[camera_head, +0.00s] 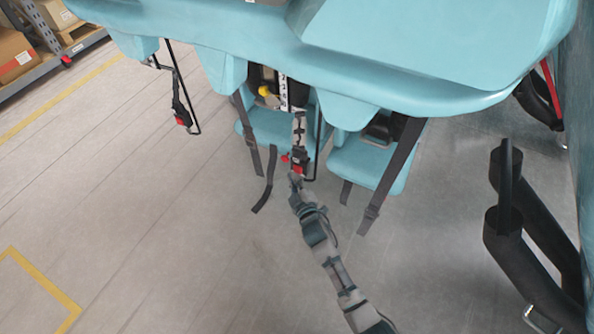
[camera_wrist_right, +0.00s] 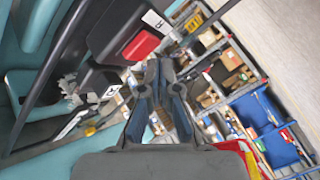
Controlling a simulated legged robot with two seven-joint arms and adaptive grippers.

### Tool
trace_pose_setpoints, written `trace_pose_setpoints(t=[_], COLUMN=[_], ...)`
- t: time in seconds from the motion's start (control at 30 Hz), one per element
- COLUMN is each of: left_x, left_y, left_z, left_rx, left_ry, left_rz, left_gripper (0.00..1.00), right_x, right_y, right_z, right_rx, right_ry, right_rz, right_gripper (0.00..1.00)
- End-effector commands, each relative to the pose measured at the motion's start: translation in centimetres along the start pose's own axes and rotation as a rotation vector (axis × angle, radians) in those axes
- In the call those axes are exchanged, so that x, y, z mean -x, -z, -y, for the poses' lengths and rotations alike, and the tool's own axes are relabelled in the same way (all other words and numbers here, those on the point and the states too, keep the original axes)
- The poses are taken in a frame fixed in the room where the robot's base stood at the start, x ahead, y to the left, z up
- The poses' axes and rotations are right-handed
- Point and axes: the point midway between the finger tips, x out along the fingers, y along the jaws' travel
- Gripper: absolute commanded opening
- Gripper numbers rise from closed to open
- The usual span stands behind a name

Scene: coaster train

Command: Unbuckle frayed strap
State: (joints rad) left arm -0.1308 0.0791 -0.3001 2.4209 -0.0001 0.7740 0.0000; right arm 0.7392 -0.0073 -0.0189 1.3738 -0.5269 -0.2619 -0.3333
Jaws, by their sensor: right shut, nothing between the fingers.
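A black buckle with a red button (camera_head: 299,165) hangs at the lower end of a pale, worn-looking strap (camera_head: 299,128) below the middle teal seat of the coaster train. The red button (camera_wrist_right: 141,45) shows large in the right wrist view, in a black housing. My right gripper (camera_head: 295,181) is just below this buckle. In the wrist view its fingers (camera_wrist_right: 159,72) are together and empty, close to the red button's lower right. I cannot tell whether they touch the buckle. My left gripper is not in view.
Another red-button buckle (camera_head: 182,116) hangs to the left. Dark loose straps (camera_head: 372,208) hang by the right seat (camera_head: 367,160). Black curved tubes (camera_head: 520,235) stand at the right. Shelves with boxes (camera_head: 15,56) are at far left. The floor at lower left is clear.

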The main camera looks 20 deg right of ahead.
Motion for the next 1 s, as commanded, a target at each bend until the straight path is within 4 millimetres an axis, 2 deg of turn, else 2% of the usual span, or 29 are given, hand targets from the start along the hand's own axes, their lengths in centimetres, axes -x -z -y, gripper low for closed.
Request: trace_pose_setpoints(t=[0.37, 0.8, 1.0], left_x=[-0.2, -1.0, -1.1], left_y=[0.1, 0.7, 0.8], left_z=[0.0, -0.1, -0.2], left_rx=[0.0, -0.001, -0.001], left_ry=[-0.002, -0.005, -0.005], left_rz=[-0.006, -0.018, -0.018], left_gripper=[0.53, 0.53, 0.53], right_x=[0.2, 3.0, 3.6], right_y=[0.2, 2.3, 2.7], right_z=[0.2, 2.2, 2.6], right_rx=[0.0, -0.001, 0.001], right_ry=[0.0, 0.001, -0.001], right_rz=[0.0, 0.0, 0.0], right_gripper=[0.0, 0.0, 0.0])
